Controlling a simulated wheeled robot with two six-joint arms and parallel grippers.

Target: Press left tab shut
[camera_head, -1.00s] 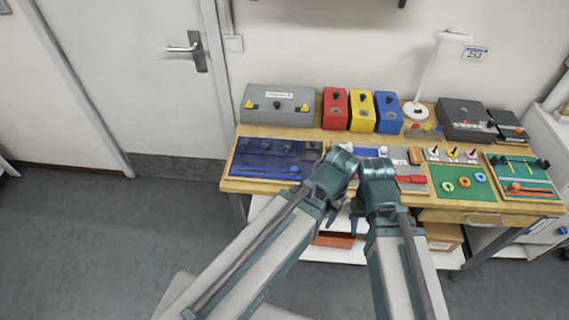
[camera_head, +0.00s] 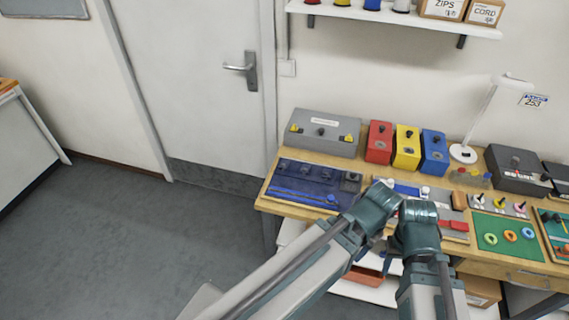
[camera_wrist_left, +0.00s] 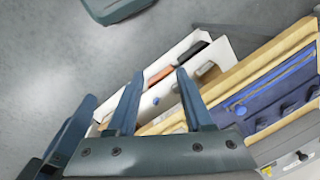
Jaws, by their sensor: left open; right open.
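A grey case (camera_head: 330,145) with a white label and a dark knob stands at the table's back left. Its left yellow tab (camera_head: 296,128) and right yellow tab (camera_head: 348,138) are on its face; both are too small to tell whether raised or flat. Part of the case (camera_wrist_left: 298,166) shows in the left wrist view's bottom right corner. My left gripper (camera_wrist_left: 158,82) is open and empty in that view, above the table's front edge. My right gripper (camera_head: 387,247) is open, partly hidden by the wrists, in front of the table. Both are apart from the case.
A blue tray (camera_head: 292,194) with knobs lies before the case. Red (camera_head: 379,142), yellow (camera_head: 406,148) and blue (camera_head: 434,153) boxes stand right of it. A white lamp (camera_head: 463,153) and wall shelf (camera_head: 400,16) are behind. Floor left of the table is clear.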

